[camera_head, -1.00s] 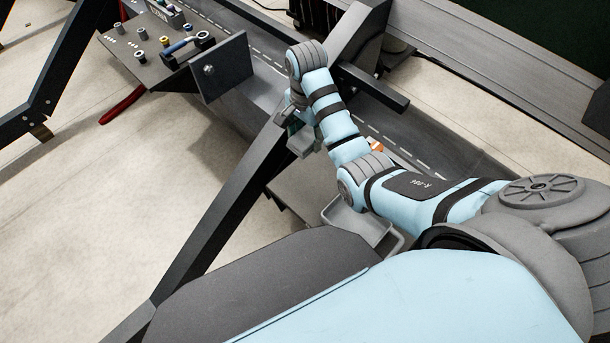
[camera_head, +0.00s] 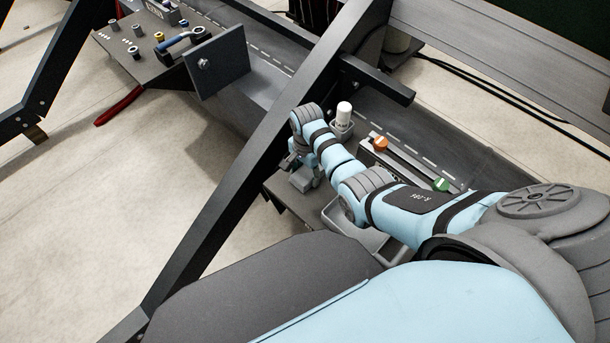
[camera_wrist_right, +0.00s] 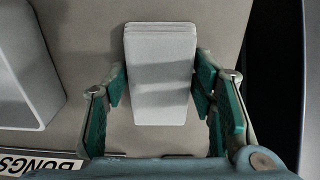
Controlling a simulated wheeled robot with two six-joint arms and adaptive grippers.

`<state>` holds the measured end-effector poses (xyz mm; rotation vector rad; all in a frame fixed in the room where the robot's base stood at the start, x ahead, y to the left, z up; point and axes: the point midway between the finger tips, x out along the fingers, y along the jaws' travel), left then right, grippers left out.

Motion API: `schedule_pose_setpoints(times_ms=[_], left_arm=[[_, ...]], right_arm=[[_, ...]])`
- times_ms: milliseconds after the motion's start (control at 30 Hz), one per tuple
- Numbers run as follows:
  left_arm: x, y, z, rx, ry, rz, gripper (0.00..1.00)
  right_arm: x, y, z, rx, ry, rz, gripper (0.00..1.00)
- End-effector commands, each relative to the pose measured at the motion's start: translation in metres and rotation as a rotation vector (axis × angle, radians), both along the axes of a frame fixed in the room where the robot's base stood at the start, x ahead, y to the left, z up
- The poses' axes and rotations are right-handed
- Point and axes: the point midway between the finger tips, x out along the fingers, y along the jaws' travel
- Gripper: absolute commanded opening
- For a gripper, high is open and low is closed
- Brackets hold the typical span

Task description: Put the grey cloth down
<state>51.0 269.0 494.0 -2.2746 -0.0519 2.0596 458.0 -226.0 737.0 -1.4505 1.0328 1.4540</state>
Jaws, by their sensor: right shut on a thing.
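The grey cloth (camera_wrist_right: 160,75) is a folded, light grey block in the middle of the right wrist view. My right gripper (camera_wrist_right: 161,90) is shut on it, with green-padded fingers on its left and right sides. A grey-beige surface fills the view behind the cloth; I cannot tell whether the cloth touches it. In the head view my right gripper (camera_head: 304,172) is over the dark bench, beside the grey tray (camera_head: 343,228), and the cloth is hard to make out there. My left gripper is not in view.
A dark diagonal beam (camera_head: 232,190) runs close to the left of my right gripper. Behind the arm are a white-capped bottle (camera_head: 343,113), an orange knob (camera_head: 380,143) and a green knob (camera_head: 441,184). The wrist view shows a tray (camera_wrist_right: 28,75) and a partly cut-off label (camera_wrist_right: 40,163).

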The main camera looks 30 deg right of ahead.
Motion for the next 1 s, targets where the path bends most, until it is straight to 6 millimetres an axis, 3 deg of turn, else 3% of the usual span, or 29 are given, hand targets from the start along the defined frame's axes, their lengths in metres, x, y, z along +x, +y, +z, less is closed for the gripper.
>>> schedule_pose_setpoints(times_ms=[367,400,500,767,900,1000], left_arm=[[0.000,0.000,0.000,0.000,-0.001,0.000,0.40],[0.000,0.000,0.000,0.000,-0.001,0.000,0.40],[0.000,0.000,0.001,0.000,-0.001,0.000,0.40],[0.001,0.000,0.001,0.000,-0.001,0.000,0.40],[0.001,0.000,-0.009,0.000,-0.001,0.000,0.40],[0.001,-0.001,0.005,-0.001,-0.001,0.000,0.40]], right_arm=[[0.001,0.000,-0.004,0.000,-0.002,0.000,0.29],[0.001,0.000,-0.003,0.000,-0.003,0.000,0.57],[0.001,0.000,-0.003,0.000,-0.003,0.000,0.71],[0.001,0.000,-0.003,0.000,-0.002,0.000,0.71],[0.001,0.000,-0.007,0.000,-0.003,0.000,0.71],[0.002,0.000,0.016,0.000,-0.005,0.000,0.71]])
